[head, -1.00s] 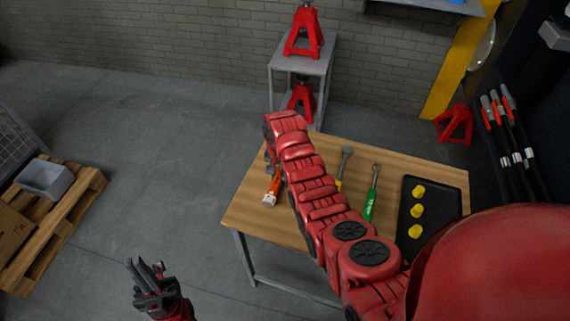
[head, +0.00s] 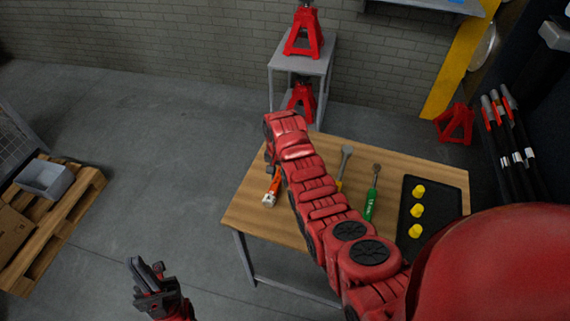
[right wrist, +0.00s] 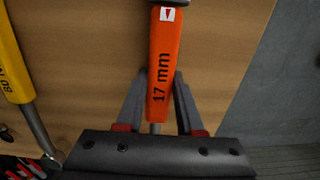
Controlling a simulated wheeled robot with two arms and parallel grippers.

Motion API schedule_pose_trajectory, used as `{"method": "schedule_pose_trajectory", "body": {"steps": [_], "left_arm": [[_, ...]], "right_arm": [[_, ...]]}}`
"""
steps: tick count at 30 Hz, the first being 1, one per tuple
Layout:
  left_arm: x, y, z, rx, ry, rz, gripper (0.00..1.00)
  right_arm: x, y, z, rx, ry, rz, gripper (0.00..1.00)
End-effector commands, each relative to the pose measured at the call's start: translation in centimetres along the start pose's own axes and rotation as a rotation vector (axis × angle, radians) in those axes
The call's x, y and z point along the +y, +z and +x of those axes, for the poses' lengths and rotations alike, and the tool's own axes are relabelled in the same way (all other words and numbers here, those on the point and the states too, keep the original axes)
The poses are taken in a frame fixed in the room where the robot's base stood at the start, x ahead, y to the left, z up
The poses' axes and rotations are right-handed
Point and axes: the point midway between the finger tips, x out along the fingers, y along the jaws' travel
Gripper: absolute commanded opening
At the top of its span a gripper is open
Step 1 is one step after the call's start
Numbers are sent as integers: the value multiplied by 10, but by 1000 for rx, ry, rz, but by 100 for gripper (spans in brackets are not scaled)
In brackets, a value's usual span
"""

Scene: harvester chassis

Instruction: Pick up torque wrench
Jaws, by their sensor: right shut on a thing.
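An orange-handled tool marked "17 mm" (right wrist: 163,60) lies over the wooden table in the right wrist view; its orange end also shows in the head view (head: 273,187). My right gripper (right wrist: 159,88) is shut on this orange handle, one finger on each side; my own arm mostly hides it in the head view. A yellow-handled tool (right wrist: 12,60) lies to the left in the wrist view, its marking partly cut off; its grey shaft shows in the head view (head: 344,160). A green-handled tool (head: 371,202) lies further right. My left gripper (head: 146,268) is open and empty, away from the table.
The wooden table (head: 245,215) also holds a black tray (head: 440,205) with several yellow pieces. A grey stand (head: 317,66) with red jack stands is behind it. A pallet (head: 75,205) with a grey bin is at far left. Open floor lies between.

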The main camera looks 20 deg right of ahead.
Motion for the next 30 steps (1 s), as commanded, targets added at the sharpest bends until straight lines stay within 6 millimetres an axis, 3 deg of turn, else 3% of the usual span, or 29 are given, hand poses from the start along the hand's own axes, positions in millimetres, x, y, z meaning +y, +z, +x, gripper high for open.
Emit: {"method": "schedule_pose_trajectory", "body": {"steps": [20, 26, 29, 30], "left_arm": [[0, 0, -2, 0, 0, 0, 0], [1, 2, -12, 0, 0, 0, 0], [1, 4, -23, 0, 0, 0, 0], [0, 1, -7, -1, 0, 0, 0]], "right_arm": [[0, 0, -2, 0, 1, 1, 0], [-1, -1, -17, 6, -3, 0, 0], [-2, -2, -35, 9, -6, -1, 0], [3, 7, -40, 1, 1, -2, 0]]}}
